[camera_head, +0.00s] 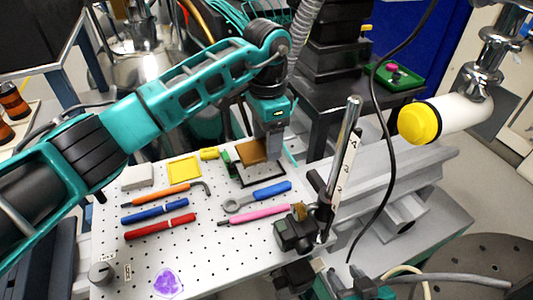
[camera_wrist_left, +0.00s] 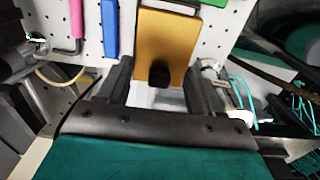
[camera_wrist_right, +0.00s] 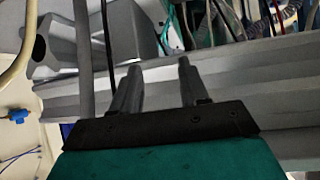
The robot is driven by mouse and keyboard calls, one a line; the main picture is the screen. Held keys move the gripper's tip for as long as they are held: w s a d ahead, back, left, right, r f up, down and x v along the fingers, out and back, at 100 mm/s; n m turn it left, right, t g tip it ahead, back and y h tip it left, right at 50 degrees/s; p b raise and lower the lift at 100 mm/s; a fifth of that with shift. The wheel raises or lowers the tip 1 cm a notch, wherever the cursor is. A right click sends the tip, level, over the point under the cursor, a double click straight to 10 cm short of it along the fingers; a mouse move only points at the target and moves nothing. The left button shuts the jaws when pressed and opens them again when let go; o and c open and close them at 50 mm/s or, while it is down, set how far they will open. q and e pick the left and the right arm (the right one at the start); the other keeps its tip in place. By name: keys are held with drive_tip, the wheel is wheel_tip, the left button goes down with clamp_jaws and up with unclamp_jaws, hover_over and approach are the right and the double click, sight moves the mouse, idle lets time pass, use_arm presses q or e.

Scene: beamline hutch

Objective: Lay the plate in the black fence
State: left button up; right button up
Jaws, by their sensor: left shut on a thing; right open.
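The brown-orange plate (camera_head: 252,150) is at the back right of the white pegboard. My left gripper (camera_wrist_left: 160,72) is shut on the plate, with a finger by each side edge. The black fence (camera_head: 262,183) is a thin frame on the board, directly below and in front of the plate in the head view. I cannot tell whether the plate touches it; the gripper hides part of both. My right gripper (camera_wrist_right: 158,68) is open and empty, beside a grey rail.
A metal post (camera_head: 343,165) and hanging black cable stand right of the board.

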sight(267, 166)
use_arm(q)
drive_tip(key=shift+f, duration=2.3)
drive_tip(key=shift+f, duration=0.1)
drive_tip(key=o, duration=1.4)
wheel_tip(267, 166, up, 12)
drive_tip(key=shift+r, duration=0.1)
